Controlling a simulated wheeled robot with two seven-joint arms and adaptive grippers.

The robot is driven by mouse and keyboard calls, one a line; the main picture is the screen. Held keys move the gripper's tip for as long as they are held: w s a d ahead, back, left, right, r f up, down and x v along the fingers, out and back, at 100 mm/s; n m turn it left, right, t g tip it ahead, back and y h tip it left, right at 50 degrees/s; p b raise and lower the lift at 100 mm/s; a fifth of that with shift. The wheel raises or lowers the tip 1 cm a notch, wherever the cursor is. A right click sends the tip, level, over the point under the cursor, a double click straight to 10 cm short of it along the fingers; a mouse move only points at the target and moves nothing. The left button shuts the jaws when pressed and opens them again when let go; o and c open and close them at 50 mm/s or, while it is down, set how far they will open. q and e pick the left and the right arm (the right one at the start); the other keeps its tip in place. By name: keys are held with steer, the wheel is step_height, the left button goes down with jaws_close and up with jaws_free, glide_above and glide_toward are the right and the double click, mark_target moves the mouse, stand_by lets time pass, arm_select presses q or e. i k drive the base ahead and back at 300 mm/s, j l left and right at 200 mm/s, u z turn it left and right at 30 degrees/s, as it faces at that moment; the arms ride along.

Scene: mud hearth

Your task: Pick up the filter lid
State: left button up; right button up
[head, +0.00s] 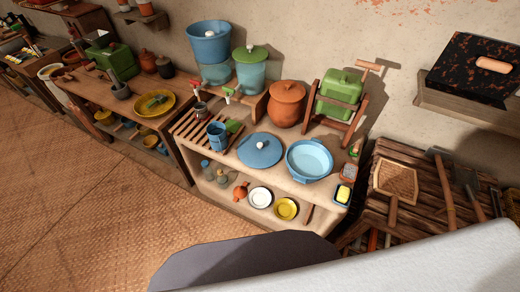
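A round blue lid (261,150) with a white knob lies flat on the counter, between a slatted rack and a light-blue basin. It looks like the filter lid. Behind it stands a water filter (208,43) with a blue upper bucket that appears open on top, and a clear blue lower part. A second water filter (249,72) beside it has a green lid with a small knob on top. Neither of my grippers is in view.
The light-blue basin (309,160) sits close to the lid's right. A blue mug (217,136) stands on the rack (190,130) to its left. A clay pot (287,104) and a green container in a wooden frame (339,93) stand behind. Plates and small jars fill the shelf below.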

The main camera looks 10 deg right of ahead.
mark_target(259, 151)
steer(key=i+j+z, duration=0.25)
steer(key=j, duration=0.55)
steer(key=i+j+z, duration=0.1)
steer(key=j+z, duration=0.15)
steer(key=j, duration=0.6)
steer(key=j+z, duration=0.25)
steer(key=j, duration=0.6)
